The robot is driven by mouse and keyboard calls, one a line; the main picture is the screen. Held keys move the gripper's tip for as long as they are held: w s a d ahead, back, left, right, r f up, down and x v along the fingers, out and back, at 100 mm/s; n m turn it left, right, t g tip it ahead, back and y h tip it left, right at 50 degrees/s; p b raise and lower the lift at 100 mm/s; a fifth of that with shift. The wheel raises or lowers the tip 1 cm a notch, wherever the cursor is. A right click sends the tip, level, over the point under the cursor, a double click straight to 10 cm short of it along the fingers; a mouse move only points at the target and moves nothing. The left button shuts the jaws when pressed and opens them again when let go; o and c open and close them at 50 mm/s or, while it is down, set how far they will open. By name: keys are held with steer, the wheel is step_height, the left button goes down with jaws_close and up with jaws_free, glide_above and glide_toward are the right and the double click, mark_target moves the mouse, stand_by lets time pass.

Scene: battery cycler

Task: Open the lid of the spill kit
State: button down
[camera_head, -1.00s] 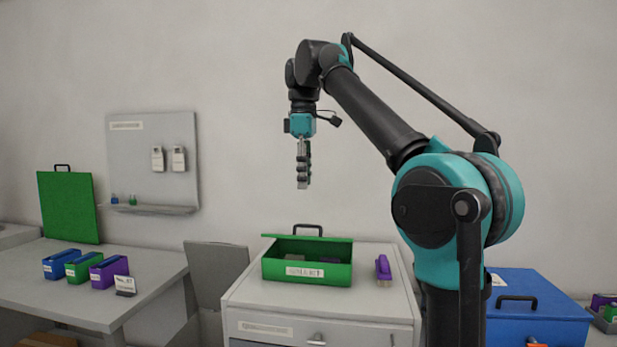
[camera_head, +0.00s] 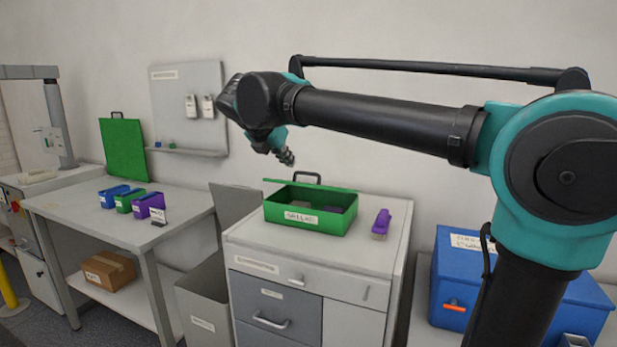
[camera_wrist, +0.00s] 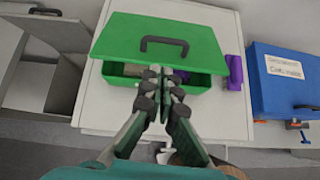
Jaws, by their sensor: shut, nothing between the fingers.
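The spill kit is a green box (camera_head: 311,217) with a white label, standing on the grey cabinet. Its green lid (camera_head: 292,184), with a dark handle (camera_head: 307,175), is raised part way, and the dark inside shows between lid and front wall. In the wrist view, the lid (camera_wrist: 130,35) covers the back of the box and the open front strip of the box (camera_wrist: 200,85) shows below it. My gripper (camera_head: 288,158) is shut and empty, tilted, and looks to be above the lid. In the wrist view, its fingertips (camera_wrist: 161,76) overlap the lid's front edge; contact cannot be told.
A purple object (camera_head: 381,222) stands right of the box on the cabinet top (camera_head: 252,232). A blue chest (camera_head: 560,291) stands further right. A table (camera_head: 87,212) with small bins is at left. The wall behind is near.

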steer(key=shift+n+t, duration=0.3)
steer(key=shift+n, duration=0.2)
steer(key=x, duration=1)
steer(key=shift+s+a+f, duration=0.15)
